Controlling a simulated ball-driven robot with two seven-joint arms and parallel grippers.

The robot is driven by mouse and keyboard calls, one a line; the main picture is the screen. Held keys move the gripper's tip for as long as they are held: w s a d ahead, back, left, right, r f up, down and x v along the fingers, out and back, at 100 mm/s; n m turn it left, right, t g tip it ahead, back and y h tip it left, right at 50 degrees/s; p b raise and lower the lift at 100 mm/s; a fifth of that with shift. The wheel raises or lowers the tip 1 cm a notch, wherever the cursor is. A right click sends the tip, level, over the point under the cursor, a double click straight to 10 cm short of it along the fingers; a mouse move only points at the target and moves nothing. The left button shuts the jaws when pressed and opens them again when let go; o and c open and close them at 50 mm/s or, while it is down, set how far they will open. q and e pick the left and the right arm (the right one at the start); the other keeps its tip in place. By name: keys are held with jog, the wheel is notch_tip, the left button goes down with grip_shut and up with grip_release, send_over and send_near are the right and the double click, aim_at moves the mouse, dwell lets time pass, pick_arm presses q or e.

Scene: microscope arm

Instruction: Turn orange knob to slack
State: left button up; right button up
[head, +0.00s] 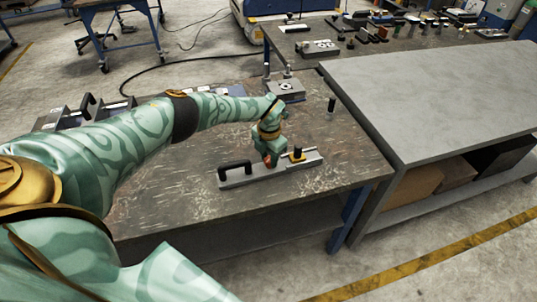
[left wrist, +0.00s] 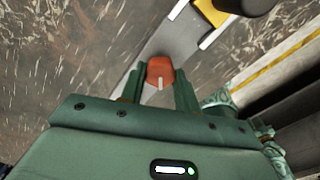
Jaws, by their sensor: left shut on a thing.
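The orange knob (left wrist: 160,71) sits on a flat grey metal base and carries a pale pointer mark on its top. In the left wrist view it lies between the two green fingers of my left gripper (left wrist: 160,92), which is shut on it. In the head view my left gripper (head: 270,155) reaches down onto the middle of the grey base (head: 240,180), and only a bit of orange shows below it. The base has a black handle at its left end and a yellow and black part (head: 297,155) on its right half. My right gripper is not in view.
The base lies on a worn dark workbench (head: 180,215). A grey block device (head: 287,90) and a dark upright post (head: 331,106) stand farther back. Black-handled items (head: 85,108) lie at the back left. A bare grey table (head: 440,95) adjoins on the right.

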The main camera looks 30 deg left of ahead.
pick_arm(q)
jog(key=n+p, duration=0.1)
jog(key=n, duration=0.4)
jog(key=shift+r+n+p, duration=0.1)
jog(key=shift+n+p, duration=0.2)
jog(key=shift+p, duration=0.05)
jog(key=shift+n+p, duration=0.5)
jog(key=shift+n, duration=1.7)
jog(key=o, duration=1)
jog(key=shift+c, duration=0.2)
